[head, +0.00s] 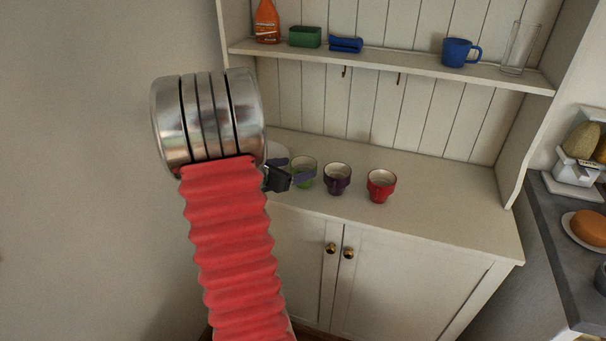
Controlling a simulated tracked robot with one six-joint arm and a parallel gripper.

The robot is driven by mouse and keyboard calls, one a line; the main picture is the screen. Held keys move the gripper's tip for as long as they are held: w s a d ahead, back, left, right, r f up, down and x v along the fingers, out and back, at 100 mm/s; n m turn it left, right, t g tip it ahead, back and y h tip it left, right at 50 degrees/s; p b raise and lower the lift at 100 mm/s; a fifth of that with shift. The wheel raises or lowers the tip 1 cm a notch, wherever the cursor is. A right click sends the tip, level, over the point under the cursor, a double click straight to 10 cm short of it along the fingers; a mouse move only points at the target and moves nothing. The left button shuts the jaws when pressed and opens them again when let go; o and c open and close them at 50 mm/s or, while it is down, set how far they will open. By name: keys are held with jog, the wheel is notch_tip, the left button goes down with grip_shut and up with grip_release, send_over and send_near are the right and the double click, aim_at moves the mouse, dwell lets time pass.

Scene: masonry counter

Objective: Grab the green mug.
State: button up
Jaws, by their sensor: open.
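Nothing shows held between the fingers. My arm's red sleeve and metal joint fill the left middle of the head view.
A dark purple mug (337,179) stands close right of the green mug, with a red mug (381,185) farther right. A whitish round thing (278,152) is partly hidden behind my gripper. The shelf (400,62) above holds a blue mug (458,52). The counter's right part is clear.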

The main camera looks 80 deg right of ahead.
aim_at(310, 165)
jog(key=shift+x, duration=2.25)
jog(key=c, duration=0.8)
notch_tip(310, 165, up, 18)
jog(key=shift+r, duration=0.1)
